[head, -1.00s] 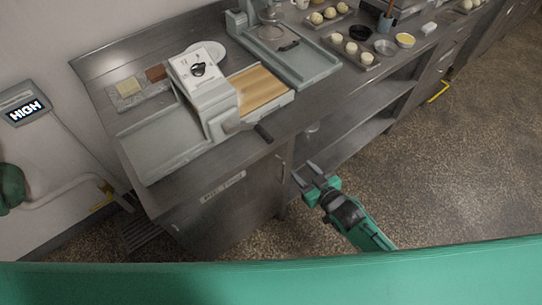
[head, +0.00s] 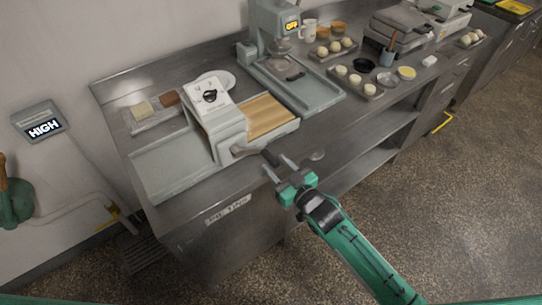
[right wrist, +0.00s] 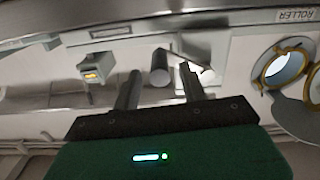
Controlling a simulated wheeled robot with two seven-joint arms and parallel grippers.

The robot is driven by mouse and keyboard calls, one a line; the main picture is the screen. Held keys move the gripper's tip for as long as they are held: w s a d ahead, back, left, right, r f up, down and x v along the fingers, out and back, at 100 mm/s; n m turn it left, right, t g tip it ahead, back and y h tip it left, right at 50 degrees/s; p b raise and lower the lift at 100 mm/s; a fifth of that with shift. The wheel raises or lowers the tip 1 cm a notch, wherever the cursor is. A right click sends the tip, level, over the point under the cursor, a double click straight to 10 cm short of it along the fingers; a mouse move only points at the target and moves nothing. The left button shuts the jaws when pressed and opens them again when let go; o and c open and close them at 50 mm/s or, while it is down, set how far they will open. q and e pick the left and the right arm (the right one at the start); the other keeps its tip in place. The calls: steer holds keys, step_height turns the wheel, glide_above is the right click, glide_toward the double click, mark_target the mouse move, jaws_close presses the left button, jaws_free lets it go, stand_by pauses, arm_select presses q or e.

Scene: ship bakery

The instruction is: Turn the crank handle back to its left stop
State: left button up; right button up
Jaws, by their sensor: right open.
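The dough roller (head: 225,130) stands on the steel counter, with a white top panel and black knob. Its crank arm (head: 243,150) comes off the front side and ends in a dark handle grip (head: 269,156). My right gripper (head: 275,165) is open at the counter's front edge, its fingertips close to the grip. In the right wrist view, the grey cylindrical grip (right wrist: 160,66) shows between the two open fingers (right wrist: 160,85), apparently touching neither. Whether it lies within finger reach is hard to tell. My left gripper is not in view.
Trays of dough balls (head: 358,87) lie to the right. A wall panel (head: 40,125) reads HIGH. A label plate (head: 228,210) is on the counter front. Floor at the right is clear.

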mark_target(263, 151)
steer(key=shift+x, duration=1.8)
jaws_close()
